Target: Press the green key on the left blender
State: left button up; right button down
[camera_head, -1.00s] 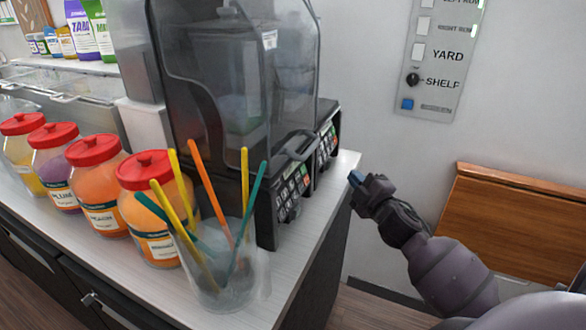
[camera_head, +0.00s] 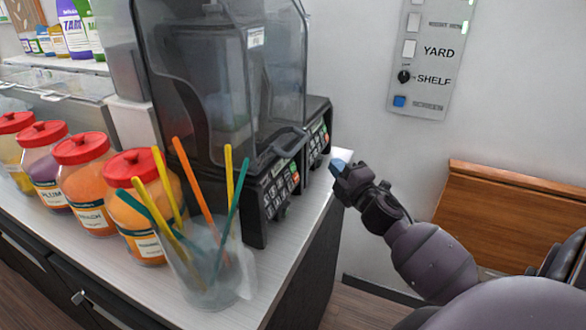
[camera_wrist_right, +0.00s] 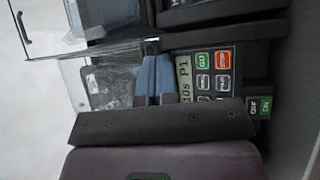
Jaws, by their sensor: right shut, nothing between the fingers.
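Two dark blenders stand side by side on the counter. The left blender (camera_head: 215,95) is nearer, with a clear hood and a front keypad (camera_head: 280,187) that has small green and red keys. The right blender's keypad (camera_head: 318,140) is partly hidden behind it. My right gripper (camera_head: 340,166) is shut and empty, with blue fingertips, to the right of the keypads and apart from them in the head view. In the right wrist view, the blue fingertips (camera_wrist_right: 155,78) overlap the edge of a keypad's display. A green key (camera_wrist_right: 202,61) and red key (camera_wrist_right: 222,60) show beside them. I cannot tell which blender this is.
A clear cup (camera_head: 208,275) with several coloured straws stands before the left blender. Several red-lidded jars (camera_head: 85,185) line the counter (camera_head: 285,240) at left. A wall panel (camera_head: 428,60) and wooden board (camera_head: 515,215) are at right. A green switch (camera_wrist_right: 265,107) sits beside the keypad.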

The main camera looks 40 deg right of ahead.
aim_at(298, 159)
jog(key=shift+w+a+f+b, duration=0.45)
jog(key=shift+w+a, duration=0.15)
jog(key=shift+w, duration=0.55)
jog(key=shift+w+a+f+b, duration=0.4)
jog(key=shift+w+a+b, duration=0.15)
jog(key=shift+w, duration=0.55)
jog(key=shift+w+a+f+b, duration=0.45)
jog(key=shift+w+a, duration=0.15)
jog(key=shift+w, duration=0.55)
jog(key=shift+w+a, duration=0.1)
jog(key=shift+w, duration=0.05)
jog(key=shift+w+a+f, duration=0.1)
jog(key=shift+w+a, duration=0.05)
jog(key=shift+w, duration=0.1)
